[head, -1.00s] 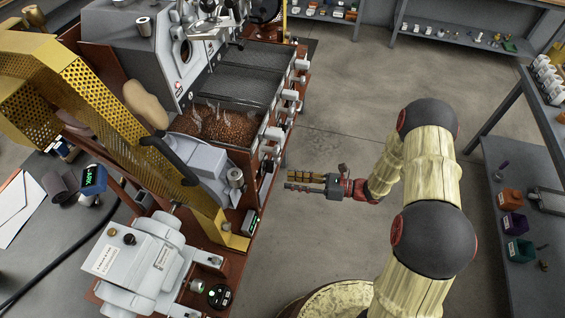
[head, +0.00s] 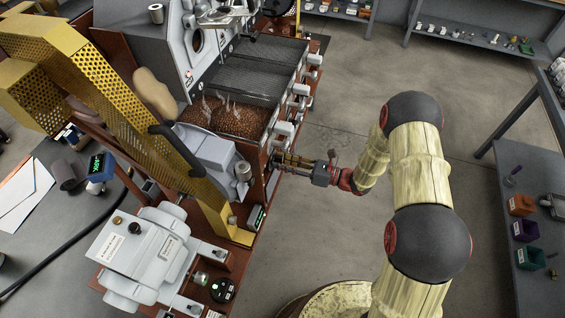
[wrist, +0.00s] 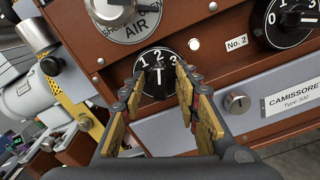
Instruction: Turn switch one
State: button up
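A round black dial (wrist: 158,66) with white numbers 1, 2, 3 and a pale pointer sits on the red-brown panel (wrist: 112,72) in the wrist view. No name plate for it can be read. My gripper (wrist: 158,90) is open, with one finger to each side of the dial's lower part in the picture. Whether the fingers touch it I cannot tell. In the head view my gripper (head: 283,161) is at the roaster's right side, and this dial cannot be made out there.
A second black dial (wrist: 287,20) is at the upper right, near a "No. 2" plate (wrist: 236,43). An "AIR" dial (wrist: 132,18) is above. A keyed lock (wrist: 237,102) and grey plate are at right. Open floor (head: 350,105) lies right of the roaster.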

jog(key=shift+c, duration=0.2)
jog(key=c, duration=0.7)
grip_shut()
jog(key=shift+n, duration=0.3)
jog(key=shift+s+f+n+b, duration=0.1)
jog(key=shift+n+b, duration=2.1)
jog(key=shift+n, duration=2.05)
jog(key=shift+f+n+b, duration=0.1)
jog(key=shift+n+b, duration=2.05)
jog(key=shift+n, duration=2.1)
jog(key=shift+r, duration=0.1)
